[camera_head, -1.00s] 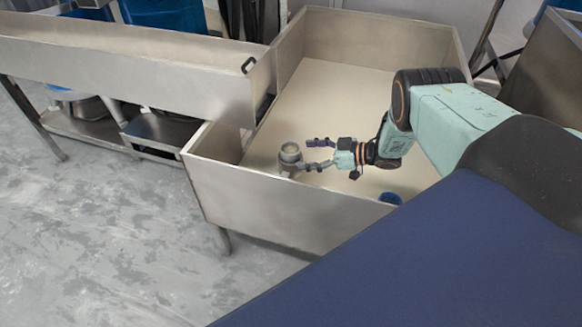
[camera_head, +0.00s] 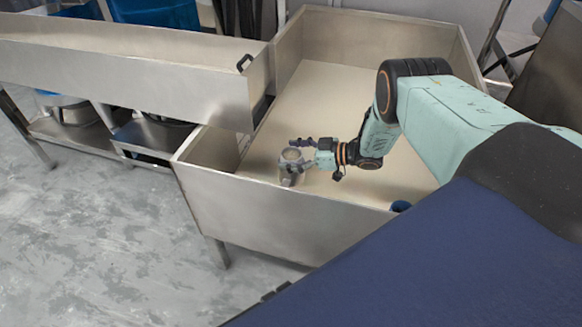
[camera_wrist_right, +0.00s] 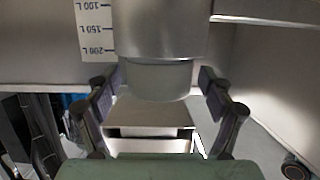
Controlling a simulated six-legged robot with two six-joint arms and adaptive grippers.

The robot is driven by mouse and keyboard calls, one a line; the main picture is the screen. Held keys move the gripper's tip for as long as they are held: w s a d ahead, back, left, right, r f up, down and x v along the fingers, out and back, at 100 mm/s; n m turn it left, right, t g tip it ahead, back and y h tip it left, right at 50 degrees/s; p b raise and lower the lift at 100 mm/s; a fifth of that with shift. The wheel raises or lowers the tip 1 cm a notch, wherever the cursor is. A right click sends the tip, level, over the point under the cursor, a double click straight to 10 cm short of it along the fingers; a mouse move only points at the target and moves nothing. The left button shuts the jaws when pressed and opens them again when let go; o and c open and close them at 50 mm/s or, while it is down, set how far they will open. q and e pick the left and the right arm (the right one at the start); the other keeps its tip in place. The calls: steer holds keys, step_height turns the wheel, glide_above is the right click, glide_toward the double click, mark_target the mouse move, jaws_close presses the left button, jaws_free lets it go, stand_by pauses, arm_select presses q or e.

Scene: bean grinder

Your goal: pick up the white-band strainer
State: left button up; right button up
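The strainer is a small grey metal cylinder (camera_head: 290,172) standing inside the large metal bin near its left front wall. In the right wrist view it is a shiny cylinder (camera_wrist_right: 160,35) with a paler band (camera_wrist_right: 158,80) at its lower end. My right gripper (camera_head: 300,155) reaches it from the right, with its fingers at the cylinder. In the right wrist view the fingers of this gripper (camera_wrist_right: 160,90) stand apart on either side of the band, with small gaps seeming to remain. Contact is not clearly visible. My left gripper is not in view.
The metal bin (camera_head: 270,215) has raised walls on all sides. A blue round object (camera_head: 401,206) sits by its front wall, partly hidden. A long metal trough (camera_head: 130,75) adjoins at the left. A scale label (camera_wrist_right: 97,30) shows on a wall. The bin floor behind my arm is clear.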

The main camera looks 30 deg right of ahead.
steer(key=shift+s+r, duration=0.15)
steer(key=shift+r, duration=0.05)
steer(key=shift+c, duration=1.4)
steer(key=shift+f, duration=0.2)
steer(key=c, duration=0.3)
steer(key=shift+r, duration=0.1)
jaws_close()
